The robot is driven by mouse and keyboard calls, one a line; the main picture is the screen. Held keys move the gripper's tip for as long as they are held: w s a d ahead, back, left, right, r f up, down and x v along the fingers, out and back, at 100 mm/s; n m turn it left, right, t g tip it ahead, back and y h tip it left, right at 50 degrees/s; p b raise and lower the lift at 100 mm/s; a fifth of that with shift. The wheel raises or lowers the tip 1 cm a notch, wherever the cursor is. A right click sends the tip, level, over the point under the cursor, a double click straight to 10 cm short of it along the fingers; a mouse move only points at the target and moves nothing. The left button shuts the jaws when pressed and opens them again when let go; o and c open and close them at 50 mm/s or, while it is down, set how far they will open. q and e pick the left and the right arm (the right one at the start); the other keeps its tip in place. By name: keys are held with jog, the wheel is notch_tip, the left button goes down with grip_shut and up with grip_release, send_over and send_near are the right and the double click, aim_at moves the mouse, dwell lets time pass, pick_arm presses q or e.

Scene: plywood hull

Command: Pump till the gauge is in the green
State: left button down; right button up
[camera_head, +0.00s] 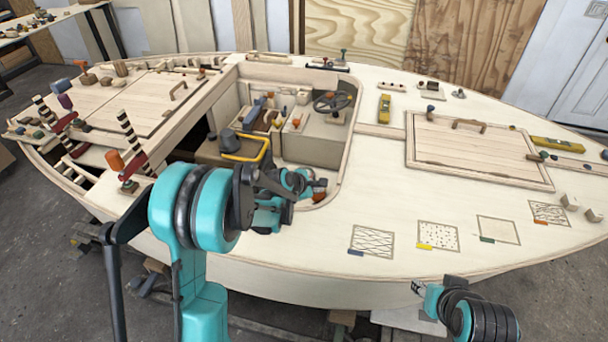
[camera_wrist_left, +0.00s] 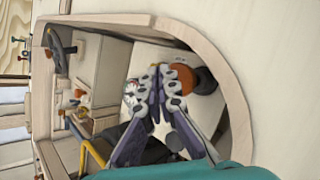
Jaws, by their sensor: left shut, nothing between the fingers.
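My left gripper (camera_head: 308,186) reaches into the cockpit well near its front rim. In the left wrist view its fingers (camera_wrist_left: 163,76) are together, with nothing between them. A round orange-brown knob (camera_wrist_left: 186,77) with a dark round part beside it sits just behind the fingertips; I cannot tell whether they touch. The knob also shows in the head view (camera_head: 319,183), partly hidden by the gripper. A small white round face (camera_wrist_left: 131,94), perhaps the gauge, is left of the fingers; its needle is unreadable. My right arm's end (camera_head: 430,299) is low at the right, its fingers unclear.
The cockpit rim (camera_head: 352,130) curves closely around the left gripper. A yellow handle (camera_head: 262,150) and a steering wheel (camera_head: 332,102) are inside the well. A hatch lid (camera_head: 470,155) and several patterned squares lie on the right deck. Striped posts (camera_head: 127,130) stand at the left.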

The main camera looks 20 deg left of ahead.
pick_arm(q)
jog(key=shift+f, duration=0.4)
